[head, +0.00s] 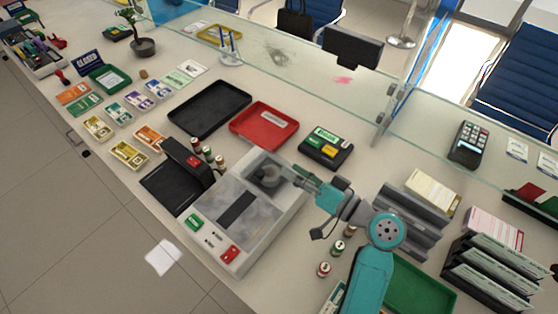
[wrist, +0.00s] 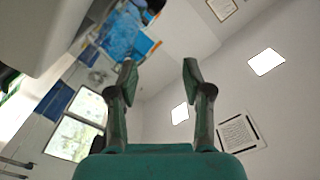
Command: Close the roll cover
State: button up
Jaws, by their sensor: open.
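A light grey counter machine (head: 209,219) sits in the middle of the counter, with a dark slot, a green button and a red button on top. At its back end a round grey part (head: 268,176) shows in a recess. A pale grey panel there looks like the roll cover (head: 254,163); I cannot tell its exact angle. My gripper (head: 297,178) is at the machine's back right, fingers toward the recess; contact cannot be told. In the wrist view my gripper (wrist: 158,72) is open with nothing between its fingers. A pale grey surface fills the upper left there.
A red tray (head: 264,124), a black tray (head: 210,108) and a black box with coloured keys (head: 326,147) lie behind the machine. Small rolls stand left and right of it. A grey stepped rack (head: 408,222) is right of my arm. A glass screen runs behind.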

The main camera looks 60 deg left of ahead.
jog(key=shift+v, duration=1.95)
jog(key=shift+s, duration=0.1)
